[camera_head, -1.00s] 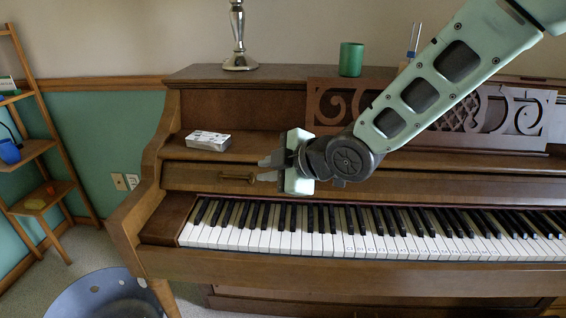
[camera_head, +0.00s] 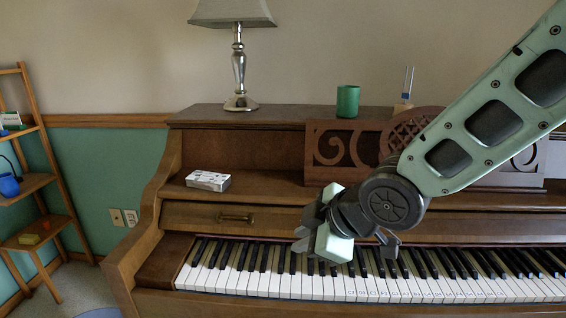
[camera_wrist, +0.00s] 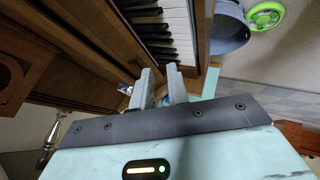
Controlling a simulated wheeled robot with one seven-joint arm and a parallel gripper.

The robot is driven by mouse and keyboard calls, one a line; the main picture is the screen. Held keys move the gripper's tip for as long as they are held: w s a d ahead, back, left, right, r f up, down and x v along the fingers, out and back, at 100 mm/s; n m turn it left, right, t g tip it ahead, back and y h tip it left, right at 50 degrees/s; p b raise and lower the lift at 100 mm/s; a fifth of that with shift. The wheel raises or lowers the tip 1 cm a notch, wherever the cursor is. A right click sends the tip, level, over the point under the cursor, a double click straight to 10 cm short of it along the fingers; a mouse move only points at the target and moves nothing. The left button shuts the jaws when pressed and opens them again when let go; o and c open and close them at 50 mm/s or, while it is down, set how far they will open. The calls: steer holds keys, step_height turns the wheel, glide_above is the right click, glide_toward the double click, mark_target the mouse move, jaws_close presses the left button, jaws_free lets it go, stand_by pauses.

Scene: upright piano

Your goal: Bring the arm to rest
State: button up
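My arm (camera_head: 480,130) reaches in from the upper right, bent down in front of the piano. My gripper (camera_head: 300,239) points left, seen in front of the keys and the piano's lower ledge. In the wrist view my gripper (camera_wrist: 159,76) shows two grey fingers with a gap between them and nothing held. The upright piano (camera_head: 240,150) is brown wood, its keys (camera_head: 260,277) uncovered. How far my gripper is above the keys is hard to tell.
A white box (camera_head: 208,180) lies on the piano's ledge. A silver lamp (camera_head: 239,75), a green cup (camera_head: 347,101) and a small holder (camera_head: 403,107) stand on top. A wooden shelf (camera_head: 30,185) stands at left. The wrist view shows a blue tub (camera_wrist: 228,28) and a green ring (camera_wrist: 265,16).

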steer(key=s+d+m+g+h, duration=0.3)
steer(key=s+d+m, duration=0.2)
steer(key=s, duration=0.5)
steer(key=s+d+m+g+h, duration=0.2)
steer(key=s+d+m+g, duration=0.3)
steer(key=s, duration=0.6)
step_height(320, 180, up, 15)
steer(key=t+p, duration=0.2)
steer(key=p, duration=1.4)
steer(key=shift+w+d+n+p, duration=0.2)
steer(key=shift+w+n+p, duration=0.1)
steer(key=shift+w+p, duration=0.15)
steer(key=shift+c, duration=0.4)
jaws_close()
